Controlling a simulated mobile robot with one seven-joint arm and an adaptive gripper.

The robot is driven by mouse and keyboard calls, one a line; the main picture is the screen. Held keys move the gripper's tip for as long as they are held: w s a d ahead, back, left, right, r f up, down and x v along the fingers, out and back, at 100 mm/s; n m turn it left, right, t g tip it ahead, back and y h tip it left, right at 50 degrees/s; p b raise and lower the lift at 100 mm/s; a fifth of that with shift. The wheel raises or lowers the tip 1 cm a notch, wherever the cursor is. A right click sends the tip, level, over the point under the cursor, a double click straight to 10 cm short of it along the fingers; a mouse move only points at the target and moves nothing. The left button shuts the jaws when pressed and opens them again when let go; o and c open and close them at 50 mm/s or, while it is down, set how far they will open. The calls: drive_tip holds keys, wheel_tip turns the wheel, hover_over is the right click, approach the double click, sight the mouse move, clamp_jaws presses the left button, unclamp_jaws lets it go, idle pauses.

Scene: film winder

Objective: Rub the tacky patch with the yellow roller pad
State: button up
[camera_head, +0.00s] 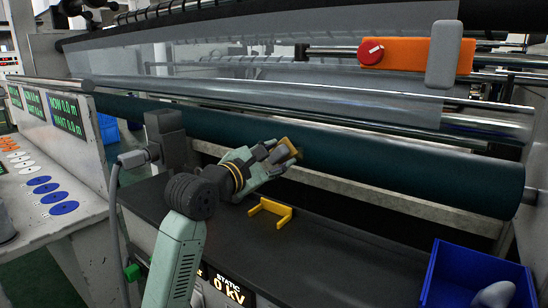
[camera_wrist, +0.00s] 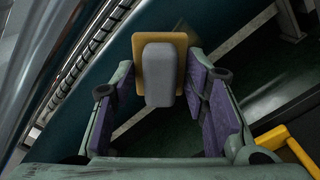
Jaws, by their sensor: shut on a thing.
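The yellow roller pad (camera_wrist: 160,40) has a flat yellow face and a grey grip. My gripper (camera_wrist: 160,95) is shut on its grey grip, with purple finger pads on either side. In the head view, my gripper (camera_head: 279,157) holds the yellow pad (camera_head: 291,147) at the front of the long dark teal roller (camera_head: 400,160). The pad's face is turned to the roller and looks very close to it or touching; I cannot tell which. I cannot make out the tacky patch.
An empty yellow bracket (camera_head: 270,212) stands on the dark shelf (camera_head: 330,265) below my gripper. A blue bin (camera_head: 460,275) is at the front right. A grey block (camera_head: 168,138) stands left of my gripper. An orange panel with a red knob (camera_head: 371,52) hangs above the roller.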

sight(301, 155)
drive_tip(key=shift+w+d, duration=0.35)
drive_tip(key=shift+w, duration=0.05)
drive_tip(key=shift+s+d+b, duration=0.35)
drive_tip(key=shift+s+d, duration=0.25)
drive_tip(key=shift+d, duration=0.2)
drive_tip(key=shift+s+d+b, duration=0.35)
drive_tip(key=shift+s+d, duration=0.25)
drive_tip(key=shift+d, duration=0.2)
drive_tip(key=shift+w+a, duration=1.35)
drive_tip(key=shift+a, duration=0.3)
drive_tip(key=shift+c, duration=0.5)
drive_tip(key=shift+a, duration=0.1)
drive_tip(key=shift+s+a+f+b, duration=0.15)
drive_tip(key=shift+s+b, duration=0.05)
drive_tip(key=shift+b, duration=0.2)
drive_tip(key=shift+b+v, duration=0.95)
drive_tip(key=shift+v, duration=1.7)
